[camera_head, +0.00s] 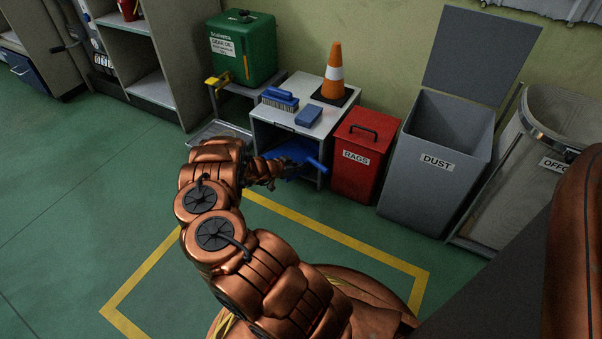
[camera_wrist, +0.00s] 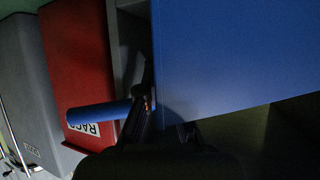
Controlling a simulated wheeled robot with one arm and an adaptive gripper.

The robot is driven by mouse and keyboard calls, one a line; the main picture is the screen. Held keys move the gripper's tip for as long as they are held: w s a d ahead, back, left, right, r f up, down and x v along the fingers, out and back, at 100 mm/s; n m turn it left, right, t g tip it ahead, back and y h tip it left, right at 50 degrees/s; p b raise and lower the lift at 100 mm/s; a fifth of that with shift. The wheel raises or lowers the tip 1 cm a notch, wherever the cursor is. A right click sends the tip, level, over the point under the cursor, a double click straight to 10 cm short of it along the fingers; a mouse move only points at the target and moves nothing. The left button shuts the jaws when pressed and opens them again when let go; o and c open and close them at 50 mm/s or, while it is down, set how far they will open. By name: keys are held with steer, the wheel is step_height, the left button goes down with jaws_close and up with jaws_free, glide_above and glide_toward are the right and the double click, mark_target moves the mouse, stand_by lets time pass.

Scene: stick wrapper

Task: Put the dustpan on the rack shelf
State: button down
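The blue dustpan (camera_head: 316,162) is at the open front of the low grey rack (camera_head: 272,117), below its top board. In the wrist view the wide blue pan (camera_wrist: 235,60) fills the upper right, and its round handle (camera_wrist: 98,115) points left. My gripper (camera_head: 272,170) is in front of the rack; in the wrist view its dark fingers (camera_wrist: 160,122) are closed around the dustpan where handle and pan meet. Part of the pan is hidden behind my gripper in the head view. I cannot tell whether the pan touches the shelf inside the rack.
A blue brush (camera_head: 280,98), a blue block (camera_head: 309,115) and an orange cone (camera_head: 334,75) stand on the rack top. The red rags bin (camera_head: 358,165) and grey dust bin (camera_head: 437,165) are to the right. A green oil can (camera_head: 243,50) stands left.

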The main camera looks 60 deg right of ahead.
mark_target(307, 170)
step_height(307, 170, down, 3)
steer(key=shift+r+b, duration=0.1)
steer(key=shift+b, duration=0.7)
steer(key=shift+d, duration=0.15)
steer(key=c, duration=1.3)
jaws_free()
